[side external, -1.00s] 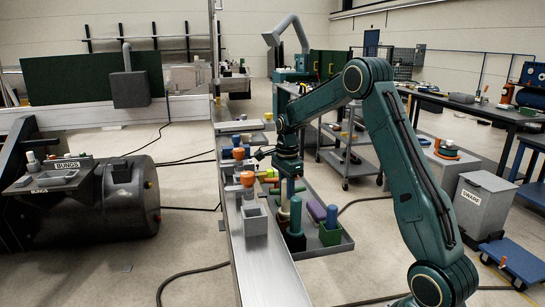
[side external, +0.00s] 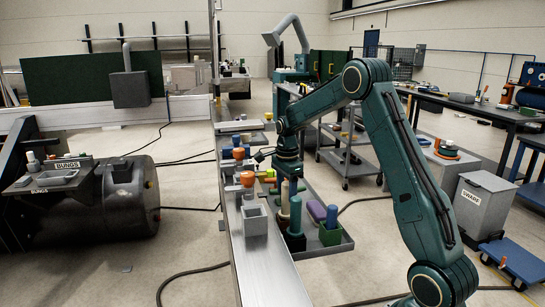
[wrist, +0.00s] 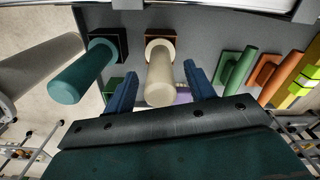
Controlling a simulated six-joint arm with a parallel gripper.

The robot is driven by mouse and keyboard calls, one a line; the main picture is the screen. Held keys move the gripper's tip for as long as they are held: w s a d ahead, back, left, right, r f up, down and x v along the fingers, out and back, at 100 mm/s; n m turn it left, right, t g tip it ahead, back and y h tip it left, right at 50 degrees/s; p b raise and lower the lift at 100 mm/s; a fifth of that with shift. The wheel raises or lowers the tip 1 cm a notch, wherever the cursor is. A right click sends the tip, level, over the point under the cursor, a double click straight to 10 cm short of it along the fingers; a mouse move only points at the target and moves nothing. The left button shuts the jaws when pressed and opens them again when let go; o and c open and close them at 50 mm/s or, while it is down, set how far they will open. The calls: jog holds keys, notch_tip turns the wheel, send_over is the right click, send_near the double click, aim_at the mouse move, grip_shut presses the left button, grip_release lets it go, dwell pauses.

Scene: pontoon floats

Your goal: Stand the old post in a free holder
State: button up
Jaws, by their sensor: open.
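My gripper (wrist: 160,92) is open, with its two blue fingers on either side of a cream post (wrist: 161,78). I cannot tell whether they touch it. The cream post stands in a brown holder (wrist: 170,43) and shows in the side view (side external: 284,198) below my gripper (side external: 290,180). A teal post (wrist: 82,76) stands in a dark holder (wrist: 121,42) to its left in the wrist view. A blue-teal post (side external: 332,214) is at a green holder (side external: 330,235) in the side view. No marking shows which post is old.
A purple object (side external: 316,210) lies between posts in the grey tray (side external: 345,241). Green (wrist: 240,68) and orange (wrist: 272,75) pieces are to the right in the wrist view. A long metal bench (side external: 262,280) with a grey box (side external: 254,220) runs beside the tray.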

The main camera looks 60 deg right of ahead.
notch_tip(320, 180, up, 14)
jog(key=shift+f, duration=0.15)
dwell(0.5)
dwell(0.5)
jog(key=s+a+r+n+t, duration=0.1)
jog(key=s+a+r+n, duration=0.2)
jog(key=s+a+n, duration=0.4)
jog(key=s+a+r+n+t, duration=0.25)
jog(key=s+a+n, duration=0.2)
jog(key=a, duration=0.55)
jog(key=s+a+f+n+t, duration=0.1)
jog(key=s+a+f+n, duration=0.1)
jog(key=s+a+n, duration=0.2)
jog(key=s+a+f+n+t, duration=0.1)
jog(key=s+a+f+n, duration=0.1)
jog(key=s+n, duration=0.6)
jog(key=shift+s+a+f, duration=0.25)
jog(key=shift+s+a, duration=0.55)
jog(key=shift+a, duration=0.1)
